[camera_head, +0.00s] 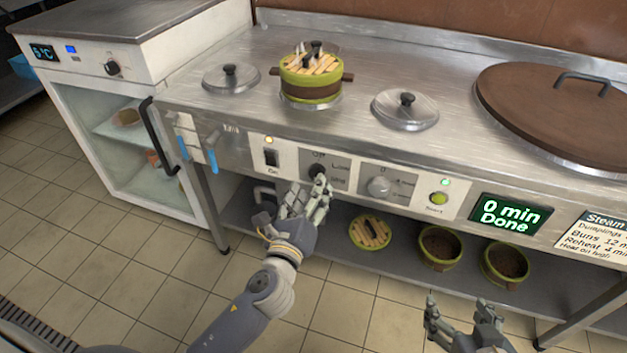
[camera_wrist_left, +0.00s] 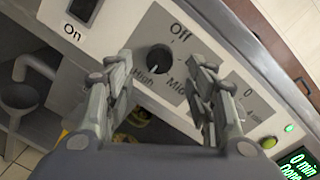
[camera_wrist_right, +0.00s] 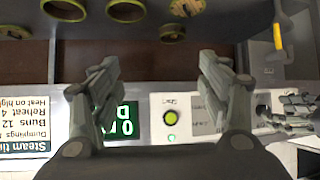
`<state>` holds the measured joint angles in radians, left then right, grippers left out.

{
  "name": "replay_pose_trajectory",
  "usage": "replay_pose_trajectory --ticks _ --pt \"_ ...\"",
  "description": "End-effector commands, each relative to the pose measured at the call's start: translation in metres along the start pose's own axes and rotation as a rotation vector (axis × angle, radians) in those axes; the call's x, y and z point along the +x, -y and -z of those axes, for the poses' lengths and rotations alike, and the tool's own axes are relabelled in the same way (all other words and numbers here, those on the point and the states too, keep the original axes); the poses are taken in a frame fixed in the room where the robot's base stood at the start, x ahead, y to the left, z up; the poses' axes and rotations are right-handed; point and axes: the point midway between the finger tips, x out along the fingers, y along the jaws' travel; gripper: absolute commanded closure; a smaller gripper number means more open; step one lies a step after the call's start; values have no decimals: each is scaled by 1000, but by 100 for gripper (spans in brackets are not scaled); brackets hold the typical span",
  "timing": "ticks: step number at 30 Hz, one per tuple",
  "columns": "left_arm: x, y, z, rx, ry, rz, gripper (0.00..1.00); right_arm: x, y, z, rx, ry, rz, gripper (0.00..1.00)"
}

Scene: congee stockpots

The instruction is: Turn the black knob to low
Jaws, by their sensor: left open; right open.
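The black knob (camera_head: 317,171) is on the white front panel of the counter, with "Off" printed above it. In the left wrist view the knob (camera_wrist_left: 156,60) sits between my left fingertips, with "Off" above, "High" below left and "Mid" below right. I cannot read "Low"; a finger may cover it. My right gripper (camera_head: 460,312) is open and empty, low in front of the shelf.
A grey knob (camera_head: 380,187) and a green button (camera_head: 439,198) lie right of the black knob. A black switch (camera_head: 271,158) is left of it. The display (camera_head: 509,214) reads "0 min Done". A steamer basket (camera_head: 310,86) stands on the counter. Baskets (camera_head: 370,232) sit on the lower shelf.

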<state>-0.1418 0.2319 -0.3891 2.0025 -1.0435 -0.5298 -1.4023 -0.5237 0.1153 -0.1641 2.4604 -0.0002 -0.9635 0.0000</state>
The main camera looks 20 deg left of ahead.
Motion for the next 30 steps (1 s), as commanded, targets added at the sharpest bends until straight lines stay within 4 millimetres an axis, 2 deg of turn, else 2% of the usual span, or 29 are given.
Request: replay_pose_trajectory --ticks 3,9,20,22,26,27,30 --pt "19 0 0 1 2 1 50 2 1 6 0 -32 2 30" --pt "37 0 1 0 0 0 50 3 3 19 -1 -89 7 30" --pt "41 0 0 -1 -1 0 50 3 3 22 -1 -105 7 30" --pt "41 0 0 -1 -1 0 61 3 3 22 -1 -105 7 30" --pt "41 0 0 -1 -1 0 91 3 3 22 -1 -104 7 30" --pt "41 0 0 -1 -1 0 94 3 3 22 -1 -104 7 30" --pt "41 0 0 -1 -1 -1 95 3 3 22 -1 -104 7 30"
